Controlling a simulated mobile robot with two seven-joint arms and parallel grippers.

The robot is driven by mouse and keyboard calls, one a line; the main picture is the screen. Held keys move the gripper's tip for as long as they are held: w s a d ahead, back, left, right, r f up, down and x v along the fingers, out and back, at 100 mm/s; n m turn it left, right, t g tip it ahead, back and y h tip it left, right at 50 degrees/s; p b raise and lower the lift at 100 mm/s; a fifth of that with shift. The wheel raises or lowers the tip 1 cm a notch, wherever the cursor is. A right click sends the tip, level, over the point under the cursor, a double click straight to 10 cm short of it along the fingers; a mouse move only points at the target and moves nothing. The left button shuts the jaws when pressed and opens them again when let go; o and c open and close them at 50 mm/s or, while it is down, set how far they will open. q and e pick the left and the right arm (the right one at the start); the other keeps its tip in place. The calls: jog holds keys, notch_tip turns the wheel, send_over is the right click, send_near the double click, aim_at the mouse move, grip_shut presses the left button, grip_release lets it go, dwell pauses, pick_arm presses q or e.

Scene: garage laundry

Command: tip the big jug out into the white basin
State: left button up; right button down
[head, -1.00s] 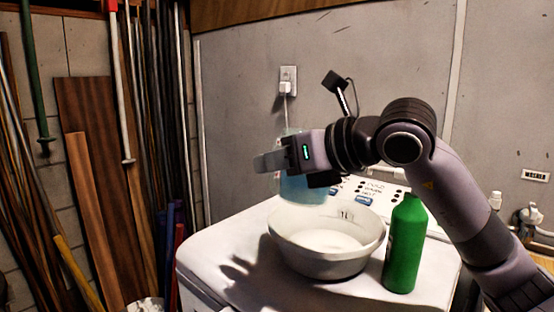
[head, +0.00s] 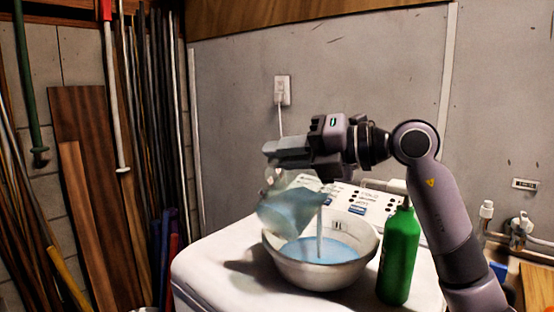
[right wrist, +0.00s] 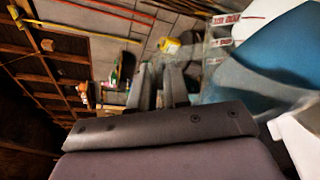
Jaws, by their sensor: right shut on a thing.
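The big jug (head: 290,212) is translucent with blue liquid in it. It is tilted over the white basin (head: 300,273), its mouth toward the right. A stream of liquid falls from it, and blue liquid covers the basin's bottom. My right gripper (head: 276,152) is shut on the jug, above the basin's left side; the exact grip is partly hidden. In the right wrist view, the gripper fingers (right wrist: 163,88) show with the jug's blue contents (right wrist: 262,62) at the right. My left gripper is not in view.
A green bottle (head: 399,256) stands close to the basin's right side on the white washing machine (head: 215,265). The control panel (head: 345,197) lies behind the basin. Boards and poles (head: 95,180) lean at the left. Pipes (head: 510,238) run along the wall at right.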

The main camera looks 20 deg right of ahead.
jog(key=shift+w+d+m+y, duration=0.35)
jog(key=shift+d+m+y, duration=0.05)
jog(key=shift+d+m, duration=0.3)
jog(key=shift+w+d+r+m+p, duration=0.25)
jog(key=shift+d+r+m+p, duration=0.2)
jog(key=shift+r, duration=0.2)
jog(key=shift+w+d+r+m+p, duration=0.3)
jog(key=shift+r+p, duration=0.2)
jog(key=shift+p, duration=0.2)
jog(key=shift+w+d+r+m+y+p, duration=0.35)
jog(key=shift+d+r+m+y+p, duration=0.3)
jog(key=shift+p, duration=0.45)
jog(key=shift+w+d+r+m+t+y+p, duration=0.1)
jog(key=shift+w+d+m+t+p, duration=0.15)
jog(key=shift+w+d+m+p, duration=0.4)
jog(key=shift+w+d+r+m+t+y+p, duration=0.1)
jog(key=shift+w+d+m+t+y+p, duration=0.15)
jog(key=shift+d+m+p, duration=0.7)
jog(key=shift+w+d+m+t+p, duration=0.2)
jog(key=shift+w+d+m+p, duration=0.35)
jog(key=shift+d, duration=0.4)
